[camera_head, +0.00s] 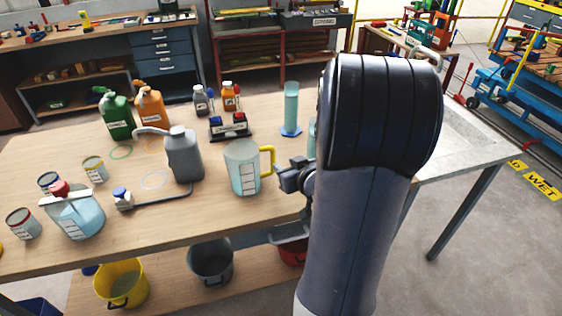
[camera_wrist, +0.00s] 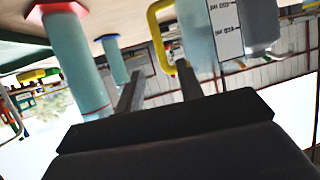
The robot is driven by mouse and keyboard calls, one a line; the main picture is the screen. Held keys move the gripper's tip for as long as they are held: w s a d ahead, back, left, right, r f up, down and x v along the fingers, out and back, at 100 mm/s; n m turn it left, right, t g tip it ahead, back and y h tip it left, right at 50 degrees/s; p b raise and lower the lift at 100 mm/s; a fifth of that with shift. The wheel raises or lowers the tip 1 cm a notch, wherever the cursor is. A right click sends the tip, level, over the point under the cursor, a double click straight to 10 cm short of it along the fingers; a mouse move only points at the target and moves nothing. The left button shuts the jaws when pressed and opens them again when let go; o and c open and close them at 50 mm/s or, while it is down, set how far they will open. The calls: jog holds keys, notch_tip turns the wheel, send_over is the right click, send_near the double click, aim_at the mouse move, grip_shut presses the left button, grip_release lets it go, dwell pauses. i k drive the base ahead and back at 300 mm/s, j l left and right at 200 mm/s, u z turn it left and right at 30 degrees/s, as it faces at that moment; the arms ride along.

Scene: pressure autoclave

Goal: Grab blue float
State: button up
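I cannot pick out a part that is surely the blue float. A clear tall cylinder with a blue base (camera_head: 291,112) stands at the back of the bench; it also shows upside down in the wrist view (camera_wrist: 117,65). A small white item with a blue top (camera_head: 123,198) lies at the left front. My gripper (camera_head: 297,178) is just right of the measuring jug (camera_head: 243,170) with the yellow handle. In the wrist view the fingers (camera_wrist: 158,88) are apart with nothing between them. My arm hides part of the bench on the right.
A second cylinder with a red base (camera_wrist: 78,55) stands close to my gripper, mostly behind my arm in the head view. A grey can (camera_head: 183,155), a green jug (camera_head: 116,115), an orange jug (camera_head: 150,107) and a clear tub (camera_head: 78,220) stand farther left.

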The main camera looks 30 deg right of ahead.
aim_at(215, 118)
jog(key=k, duration=0.5)
jog(key=i+j+u, duration=0.15)
jog(key=i+j, duration=0.3)
jog(key=i, duration=0.2)
jog(key=i+j+z, duration=0.15)
jog(key=i, duration=0.25)
jog(key=i+j, duration=0.15)
jog(key=i, duration=0.2)
jog(key=z, duration=0.05)
